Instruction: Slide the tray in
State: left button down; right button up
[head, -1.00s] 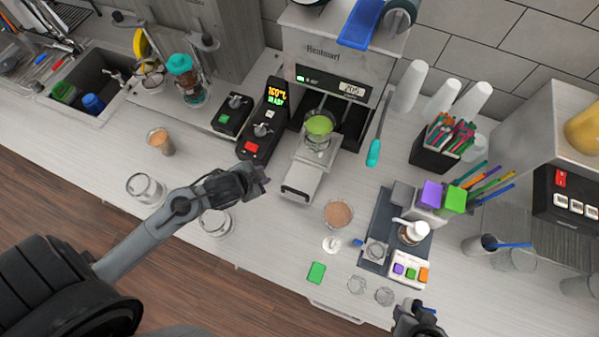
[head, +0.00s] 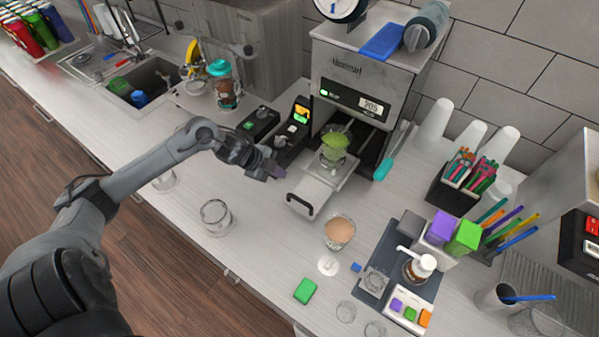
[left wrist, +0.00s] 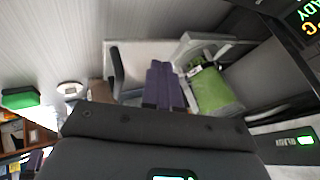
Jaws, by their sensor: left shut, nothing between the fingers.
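The metal tray (head: 318,188) sticks out of the front of the sealer machine (head: 362,90), its dark handle (head: 299,205) at the near end. A clear cup with a green filling (head: 332,152) stands in the tray's far part, by the machine's opening. My left gripper (head: 278,172) is shut and empty, just left of the tray near its handle end. In the left wrist view its purple fingers (left wrist: 164,86) are together in front of the tray (left wrist: 143,52), between the handle (left wrist: 114,70) and the green cup (left wrist: 212,90). Contact with the tray cannot be told. My right gripper is out of view.
A black control box (head: 294,130) stands left of the tray. A turquoise-handled spatula (head: 384,168) lies right of it. A brown-filled cup (head: 339,231) and a green block (head: 305,290) are in front. An empty glass (head: 215,216) stands at the left.

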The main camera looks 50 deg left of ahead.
aim_at(306, 175)
pick_arm(q)
jog(key=x, duration=0.7)
jog(key=shift+d+r, duration=0.1)
jog(key=w, duration=0.2)
jog(key=shift+w+a+r, duration=0.1)
jog(key=shift+w+a, duration=0.2)
jog(key=shift+a, duration=0.1)
jog(key=shift+w+a+p, duration=0.1)
jog(key=shift+w+p, duration=0.2)
jog(key=shift+w, duration=0.2)
